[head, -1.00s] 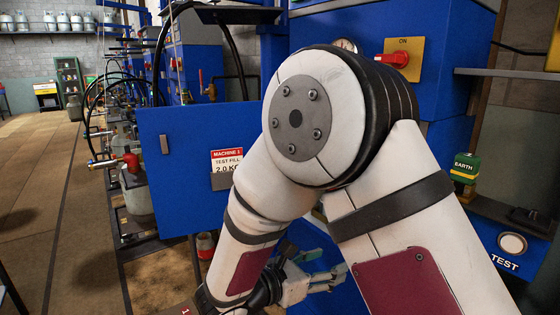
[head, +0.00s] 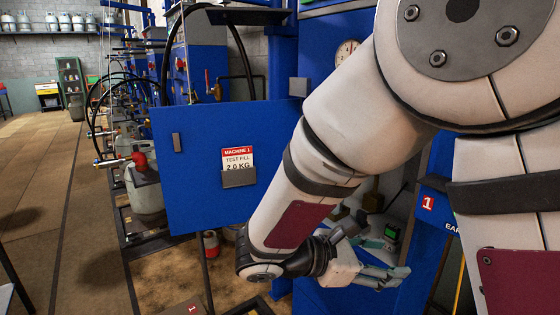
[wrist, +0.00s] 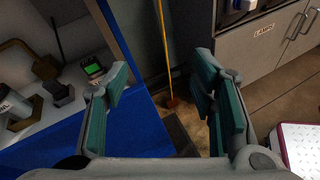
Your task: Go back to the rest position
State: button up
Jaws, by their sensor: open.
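My gripper (head: 388,276) is open and holds nothing. In the head view it is at the lower centre right, below my bent arm and in front of the blue machine.
A blue door (head: 190,195) with a "Machine 1, test fill 2.0 kg" card stands open left of my arm. A grey gas cylinder (head: 145,195) stands beyond it. The wrist view shows a yellow pole (wrist: 164,45) and grey cabinet (wrist: 262,50). Floor at left is clear.

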jog(key=s+d+r+m+g+y, duration=0.25)
jog(key=s+d+m, duration=0.2)
jog(key=s, duration=0.25)
jog(key=s+d+r+m+g+y, duration=0.25)
jog(key=s+m+g, duration=0.2)
jog(key=s, duration=0.35)
jog(key=s+a+f+m+t+y, duration=0.1)
jog(key=s+a+m+y, duration=0.3)
jog(key=s, duration=0.3)
jog(key=s+a+f+m+t+y, duration=0.1)
jog(key=s+a+m+t+y, duration=0.1)
jog(key=s+m+y, duration=0.35)
notch_tip(320, 180, up, 31)
jog(key=t+p, duration=0.4)
jog(key=p, duration=2.5)
jog(key=shift+s+r+h, duration=0.15)
jog(key=shift+s+h, duration=0.2)
jog(key=shift+s, duration=0.05)
